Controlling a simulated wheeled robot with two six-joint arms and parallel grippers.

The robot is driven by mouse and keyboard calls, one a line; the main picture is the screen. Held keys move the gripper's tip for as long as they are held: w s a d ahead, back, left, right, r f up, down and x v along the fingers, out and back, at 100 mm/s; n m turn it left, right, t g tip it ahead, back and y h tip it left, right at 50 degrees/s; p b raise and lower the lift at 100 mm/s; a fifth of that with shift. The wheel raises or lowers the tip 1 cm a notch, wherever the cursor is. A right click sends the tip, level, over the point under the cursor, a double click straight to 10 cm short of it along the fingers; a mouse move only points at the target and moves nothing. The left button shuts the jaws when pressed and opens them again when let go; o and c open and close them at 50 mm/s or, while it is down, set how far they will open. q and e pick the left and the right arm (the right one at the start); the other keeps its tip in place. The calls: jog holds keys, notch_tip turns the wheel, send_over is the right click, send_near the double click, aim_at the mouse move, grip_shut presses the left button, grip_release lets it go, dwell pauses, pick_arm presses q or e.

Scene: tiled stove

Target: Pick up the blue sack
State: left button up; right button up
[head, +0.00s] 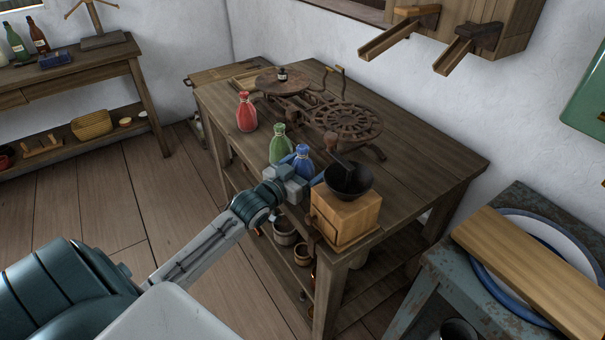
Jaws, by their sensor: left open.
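The blue sack (303,160) stands upright on the wooden table, near its left edge. My left gripper (300,182) is open at the near side of the blue sack. The gripper hides the sack's lower part, and I cannot tell whether the fingers touch it. My right gripper is not in view.
A coffee grinder (345,212) stands close to the right of my left gripper. A rusty iron scale (340,121) stands behind the sacks. The table's right side (430,160) is clear. A board (530,270) lies over a basin at the right.

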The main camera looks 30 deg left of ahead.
pick_arm(q)
jog(key=c, duration=1.1)
jog(key=shift+r, duration=0.1)
jog(key=shift+c, duration=0.2)
